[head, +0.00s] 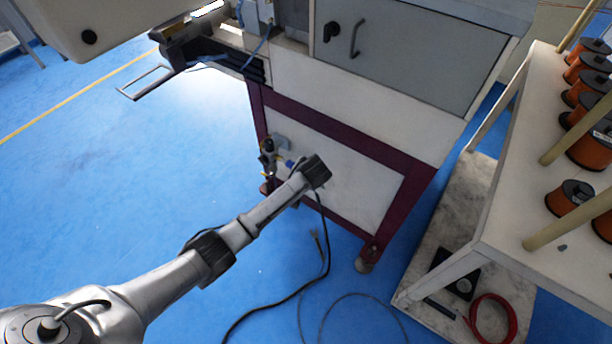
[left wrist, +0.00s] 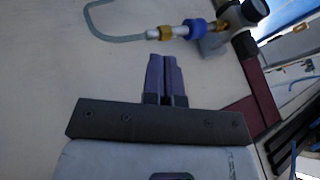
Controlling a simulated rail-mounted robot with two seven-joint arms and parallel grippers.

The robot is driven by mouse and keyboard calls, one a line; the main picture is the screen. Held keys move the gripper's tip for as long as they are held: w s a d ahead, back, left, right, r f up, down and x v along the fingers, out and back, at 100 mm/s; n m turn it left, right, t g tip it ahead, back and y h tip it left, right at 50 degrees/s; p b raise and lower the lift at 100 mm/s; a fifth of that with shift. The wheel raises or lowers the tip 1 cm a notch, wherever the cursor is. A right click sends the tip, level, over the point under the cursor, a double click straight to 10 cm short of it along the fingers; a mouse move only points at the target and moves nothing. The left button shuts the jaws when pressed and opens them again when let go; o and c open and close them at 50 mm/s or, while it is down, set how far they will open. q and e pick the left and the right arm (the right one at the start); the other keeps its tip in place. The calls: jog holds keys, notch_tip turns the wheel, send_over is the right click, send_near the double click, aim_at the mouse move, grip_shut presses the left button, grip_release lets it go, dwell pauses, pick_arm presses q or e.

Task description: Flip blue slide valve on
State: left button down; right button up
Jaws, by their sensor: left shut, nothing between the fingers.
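The blue slide valve (left wrist: 197,28) is a small blue ring on a line of brass and silver fittings, set against the pale panel in the left wrist view. In the head view a small blue part (head: 288,163) shows beside the end of my left arm. My left gripper (left wrist: 164,62) has its two dark fingers together with nothing between them. The fingertips lie just below the fittings in the picture, to the left of the blue ring and apart from it. In the head view my arm's end hides the fingers.
A grey regulator (left wrist: 217,38) joins the fittings at the right, and a thin hose (left wrist: 120,38) leaves them at the left. The machine's maroon frame (head: 345,136) surrounds the panel. A black cable (head: 322,265) hangs to the floor. A spool rack (head: 515,150) stands at the right.

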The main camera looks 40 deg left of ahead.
aim_at(290, 165)
pick_arm(q)
jog(key=w+a+f+b, duration=0.1)
jog(key=a+f+b, duration=0.2)
jog(key=a, duration=0.2)
jog(key=shift+w+a+f+b, duration=0.25)
jog(key=shift+w+a+b, duration=0.1)
jog(key=shift+w+b, duration=0.05)
jog(key=shift+a+r+p, duration=0.2)
jog(key=shift+a+p, duration=0.7)
jog(key=shift+p, duration=0.25)
jog(key=shift+a+f, duration=0.15)
jog(key=shift+f, duration=0.2)
